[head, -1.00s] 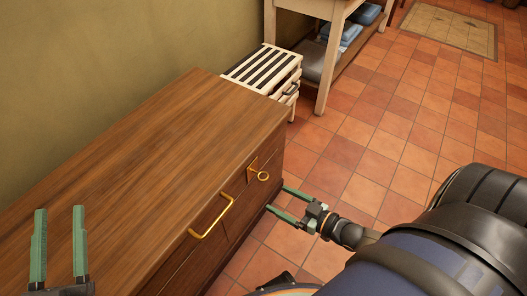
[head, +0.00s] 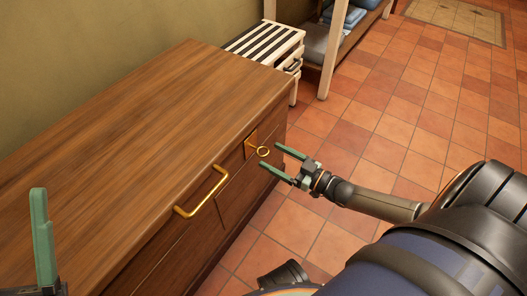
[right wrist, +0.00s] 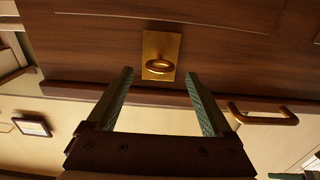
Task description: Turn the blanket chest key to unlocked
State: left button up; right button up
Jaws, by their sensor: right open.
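The blanket chest (head: 130,120) is a brown wooden chest with brass fittings on its front. Its key (head: 263,151) has a brass ring bow and sits at a brass plate (head: 251,141) near the far end. In the right wrist view the key (right wrist: 159,66) shows with its bow lying across the picture, in front of the plate (right wrist: 173,45). My right gripper (head: 270,156) is open just in front of the key. In the right wrist view its fingers (right wrist: 159,75) stand either side of the key, with gaps on both sides. My left gripper (head: 40,192) is above the chest top, its fingers overlapping in view.
A brass pull handle (head: 203,193) sticks out from the chest front, nearer than the key. A slatted white stand (head: 262,40) is beyond the chest's far end. The tiled floor (head: 370,150) is open to the right.

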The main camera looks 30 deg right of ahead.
aim_at(263, 151)
jog(key=shift+b+x, duration=0.55)
jog(key=shift+x, duration=1.6)
jog(key=shift+c, duration=0.2)
grip_shut()
